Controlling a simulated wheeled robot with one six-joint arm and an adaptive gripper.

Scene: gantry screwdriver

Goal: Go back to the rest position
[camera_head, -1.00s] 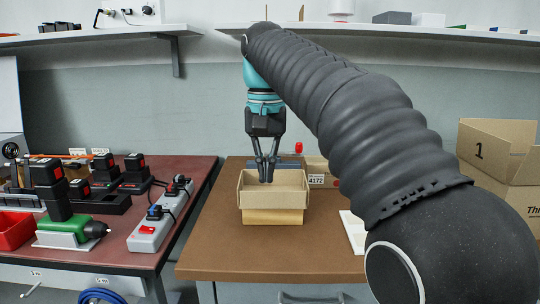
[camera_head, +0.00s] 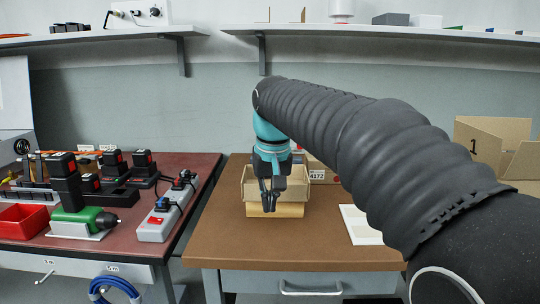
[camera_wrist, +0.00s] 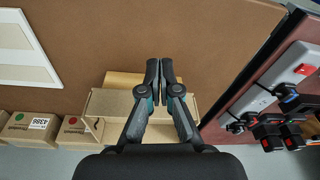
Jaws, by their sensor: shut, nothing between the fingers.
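My gripper (camera_head: 269,207) hangs from the teal end of my arm and points down in front of an open cardboard box (camera_head: 251,185) on the brown table. The fingers are shut and hold nothing. In the wrist view my gripper (camera_wrist: 160,66) shows its two dark fingers close together, over the box (camera_wrist: 100,103). The box rests on a light wooden block (camera_head: 290,210). The inside of the box is mostly hidden behind my gripper.
A red-brown bench (camera_head: 138,215) at left carries a power strip (camera_head: 160,222), a green and black screwdriver (camera_head: 85,217) and a red bin (camera_head: 22,220). A white panel (camera_head: 358,224) lies right of the box. Box "1" (camera_head: 490,142) stands far right. Shelves hang above.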

